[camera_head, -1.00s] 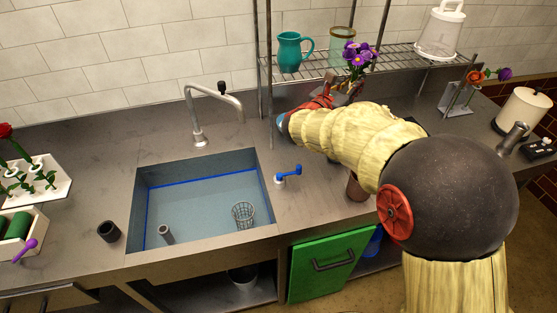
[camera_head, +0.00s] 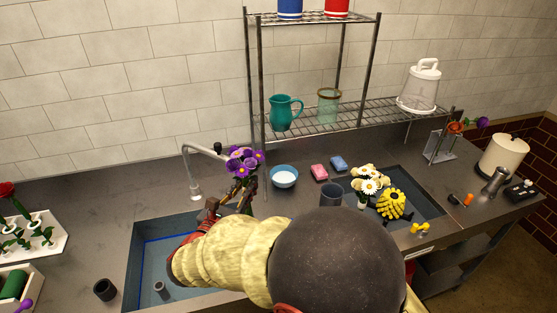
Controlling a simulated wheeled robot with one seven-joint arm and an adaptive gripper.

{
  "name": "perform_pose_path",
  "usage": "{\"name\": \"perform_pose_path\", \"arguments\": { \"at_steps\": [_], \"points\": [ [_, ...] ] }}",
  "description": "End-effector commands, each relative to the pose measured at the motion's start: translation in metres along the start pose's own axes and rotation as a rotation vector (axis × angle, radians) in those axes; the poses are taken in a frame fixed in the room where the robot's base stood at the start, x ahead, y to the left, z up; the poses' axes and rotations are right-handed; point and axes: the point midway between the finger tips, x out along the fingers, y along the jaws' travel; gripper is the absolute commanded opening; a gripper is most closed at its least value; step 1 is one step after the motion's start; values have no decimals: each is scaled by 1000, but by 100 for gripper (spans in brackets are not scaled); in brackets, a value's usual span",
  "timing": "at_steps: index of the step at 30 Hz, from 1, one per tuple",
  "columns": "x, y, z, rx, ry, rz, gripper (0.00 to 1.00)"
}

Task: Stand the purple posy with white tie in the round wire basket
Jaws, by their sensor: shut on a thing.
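The purple posy (camera_head: 243,160) stands roughly upright, purple flowers at the top and stems below. Its white tie cannot be made out. My gripper (camera_head: 243,193) is shut on the stems and holds the posy over the back right part of the left sink (camera_head: 150,229), near the faucet. The round wire basket is not visible now; my arm covers the part of the sink where it stood in the earlier frame.
The faucet (camera_head: 194,185) rises just left of the posy. A second basin (camera_head: 425,206) holds white and yellow flowers. A wire shelf (camera_head: 365,119) stands behind.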

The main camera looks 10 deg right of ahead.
Motion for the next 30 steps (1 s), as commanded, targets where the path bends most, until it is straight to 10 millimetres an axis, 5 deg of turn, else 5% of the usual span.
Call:
{"name": "perform_pose_path", "arguments": {
  "at_steps": [3,9,30],
  "points": [
    [-36,13,-1,-7,-8,38,0],
    [-68,20,-4,-11,-17,68,0],
    [-72,21,-46,-10,-20,72,0]
  ]
}}
